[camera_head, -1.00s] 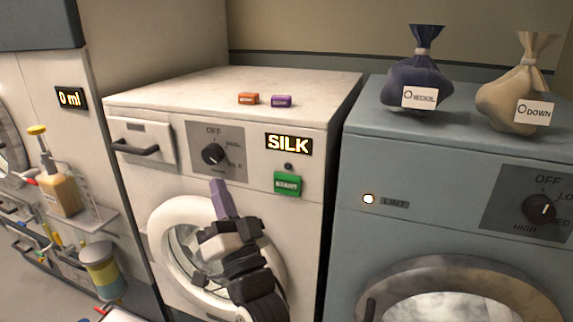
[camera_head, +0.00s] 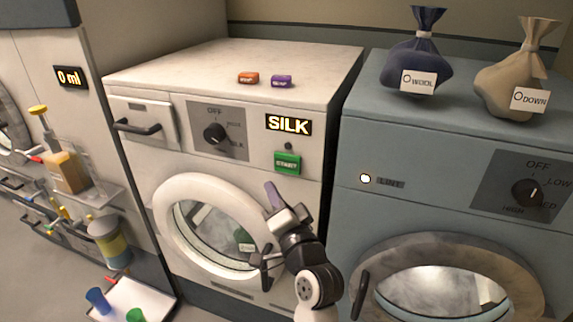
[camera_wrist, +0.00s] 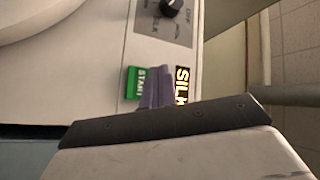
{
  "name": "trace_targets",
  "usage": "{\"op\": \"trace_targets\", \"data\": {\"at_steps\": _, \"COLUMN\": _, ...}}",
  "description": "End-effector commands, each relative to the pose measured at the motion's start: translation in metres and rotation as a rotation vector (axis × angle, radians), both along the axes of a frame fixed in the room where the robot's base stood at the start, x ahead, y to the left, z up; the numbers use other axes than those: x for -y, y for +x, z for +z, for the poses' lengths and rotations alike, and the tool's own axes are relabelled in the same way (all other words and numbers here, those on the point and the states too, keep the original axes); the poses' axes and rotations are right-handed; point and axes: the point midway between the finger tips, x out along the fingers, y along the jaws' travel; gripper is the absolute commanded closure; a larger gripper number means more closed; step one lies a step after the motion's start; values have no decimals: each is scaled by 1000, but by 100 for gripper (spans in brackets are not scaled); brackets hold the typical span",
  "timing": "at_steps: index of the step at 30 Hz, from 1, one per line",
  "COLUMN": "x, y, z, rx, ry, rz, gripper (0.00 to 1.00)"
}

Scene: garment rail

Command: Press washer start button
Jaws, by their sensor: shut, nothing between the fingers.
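The green start button (camera_head: 287,163) is on the white washer's front panel, under the lit SILK display (camera_head: 288,124). My gripper (camera_head: 272,190) is shut and empty, in front of the washer, with its purple fingertips below and left of the button in the head view. In the wrist view the fingers (camera_wrist: 155,90) lie between the green START button (camera_wrist: 134,83) and the SILK display (camera_wrist: 182,86), hiding part of the panel. I cannot tell whether the fingertips touch the panel. The washer's dial (camera_head: 214,133) is left of the display.
The washer's round door (camera_head: 172,232) is below the panel. A blue dryer (camera_head: 440,150) stands at right with two tied bags. A shelf with bottles (camera_head: 66,172) is at left.

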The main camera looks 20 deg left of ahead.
Motion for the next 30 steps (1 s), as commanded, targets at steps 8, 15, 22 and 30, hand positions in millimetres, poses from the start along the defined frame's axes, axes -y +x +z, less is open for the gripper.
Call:
{"op": "trace_targets", "data": {"at_steps": 8, "x": 2, "y": 41, "z": 1, "rx": 1, "ry": 2, "rz": -2, "gripper": 100}}
{"op": "trace_targets", "data": {"at_steps": 15, "x": 2, "y": 62, "z": 0, "rx": 1, "ry": 1, "rz": 0, "gripper": 100}}
{"op": "trace_targets", "data": {"at_steps": 22, "x": 2, "y": 67, "z": 1, "rx": 2, "ry": 1, "rz": 0, "gripper": 100}}
{"op": "trace_targets", "data": {"at_steps": 30, "x": 2, "y": 67, "z": 1, "rx": 2, "ry": 1, "rz": 0, "gripper": 100}}
